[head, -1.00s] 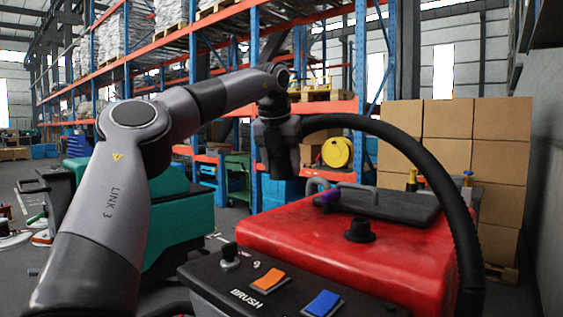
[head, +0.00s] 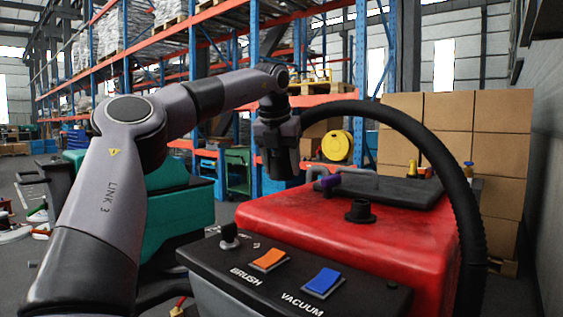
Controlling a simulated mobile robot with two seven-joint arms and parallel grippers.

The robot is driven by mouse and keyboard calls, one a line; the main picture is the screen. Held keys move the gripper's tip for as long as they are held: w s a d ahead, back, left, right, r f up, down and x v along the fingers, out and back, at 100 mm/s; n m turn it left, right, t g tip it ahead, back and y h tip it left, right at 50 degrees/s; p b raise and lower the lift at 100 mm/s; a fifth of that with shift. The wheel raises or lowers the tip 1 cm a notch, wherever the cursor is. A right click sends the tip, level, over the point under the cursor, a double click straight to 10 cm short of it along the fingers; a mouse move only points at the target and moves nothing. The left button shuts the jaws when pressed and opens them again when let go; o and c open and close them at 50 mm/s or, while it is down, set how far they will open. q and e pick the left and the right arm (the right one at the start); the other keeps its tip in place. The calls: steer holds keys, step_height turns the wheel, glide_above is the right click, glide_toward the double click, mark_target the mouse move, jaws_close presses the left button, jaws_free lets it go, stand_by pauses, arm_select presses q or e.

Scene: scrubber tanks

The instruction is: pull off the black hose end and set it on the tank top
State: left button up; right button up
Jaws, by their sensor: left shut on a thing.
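The black hose (head: 425,136) arches up from behind the right side of the red tank (head: 310,240) and over to the left. Its end is at my left gripper (head: 281,160), which is shut on it above the tank's far left edge. The fingertips are dark and hard to separate from the hose end. A short black port (head: 360,211) stands open on the red tank top, apart from the hose. My right gripper is not in view.
A dark lid (head: 395,191) with a grey handle and a purple part (head: 330,181) covers the back of the tank top. The control panel (head: 225,264) with orange and blue switches is in front. Cardboard boxes (head: 450,120) stand behind. The red top around the port is bare.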

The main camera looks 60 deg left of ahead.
arm_select(q)
steer(key=shift+f+b, duration=0.7)
steer(key=shift+f, duration=0.4)
steer(key=shift+f+b, duration=0.5)
steer(key=shift+f, duration=0.15)
steer(key=shift+f+b, duration=0.9)
steer(key=shift+f, duration=0.5)
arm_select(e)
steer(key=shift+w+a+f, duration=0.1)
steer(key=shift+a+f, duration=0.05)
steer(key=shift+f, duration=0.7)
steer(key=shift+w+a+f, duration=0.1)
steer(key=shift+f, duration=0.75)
arm_select(q)
steer(key=o, duration=1.5)
steer(key=shift+c, duration=0.2)
steer(key=shift+r+p, duration=1.7)
steer(key=shift+p, duration=0.15)
step_height(320, 180, up, 3)
steer(key=p, duration=0.3)
steer(key=shift+r+p, duration=0.75)
steer(key=shift+p, duration=0.2)
steer(key=shift+r, duration=0.1)
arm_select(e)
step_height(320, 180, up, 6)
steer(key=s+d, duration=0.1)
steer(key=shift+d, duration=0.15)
